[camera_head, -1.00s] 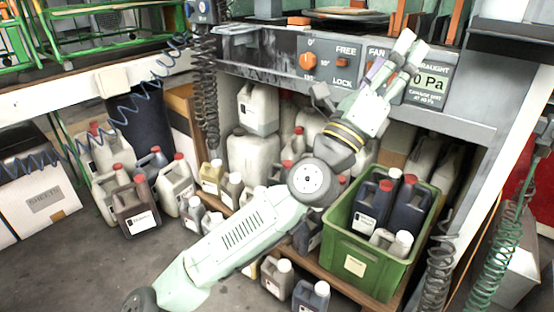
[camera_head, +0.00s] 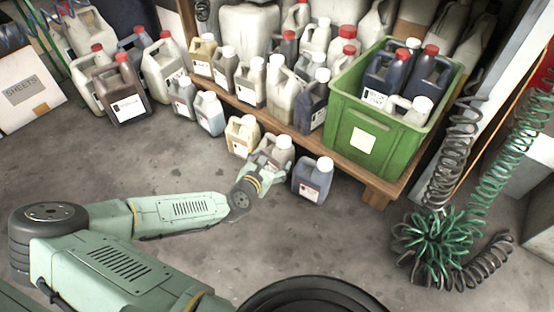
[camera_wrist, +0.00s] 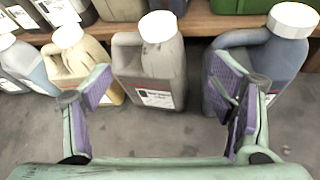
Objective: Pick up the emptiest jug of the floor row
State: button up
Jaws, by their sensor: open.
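The floor row stands in front of a low wooden shelf. It has a grey jug (camera_head: 182,97), a pale blue jug (camera_head: 209,114), a cream jug (camera_head: 241,136), a beige-grey jug (camera_head: 282,144) and a dark blue-grey jug (camera_head: 312,182), all white-capped. My gripper (camera_head: 264,166) is low, in front of the beige-grey jug and partly hiding it. In the wrist view, my open, empty gripper (camera_wrist: 162,88) faces the beige-grey jug (camera_wrist: 152,72), centred between the fingers. The cream jug (camera_wrist: 82,68) is behind the left finger, the dark blue-grey jug (camera_wrist: 262,62) behind the right. I cannot tell the fill levels.
The wooden shelf (camera_head: 372,183) holds more jugs and a green crate (camera_head: 372,150) of jugs. Red-capped jugs (camera_head: 120,92) stand at the left. Coiled hoses (camera_head: 437,245) lie at the right. The concrete floor (camera_head: 330,245) in front is mostly clear.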

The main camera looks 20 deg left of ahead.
aim_at(280, 151)
jog(key=x, duration=0.3)
jog(key=shift+w+f+b, duration=0.1)
jog(key=shift+b, duration=0.25)
jog(key=b+x, duration=0.1)
jog(key=x, duration=0.1)
jog(key=b+x, duration=0.1)
jog(key=x, duration=0.1)
jog(key=shift+d+f+b, duration=0.1)
jog(key=shift+f+b, duration=0.2)
jog(key=shift+f, duration=0.05)
jog(key=shift+w, duration=0.55)
jog(key=shift+c, duration=0.6)
jog(key=c, duration=1.7)
jog(key=shift+r, duration=0.1)
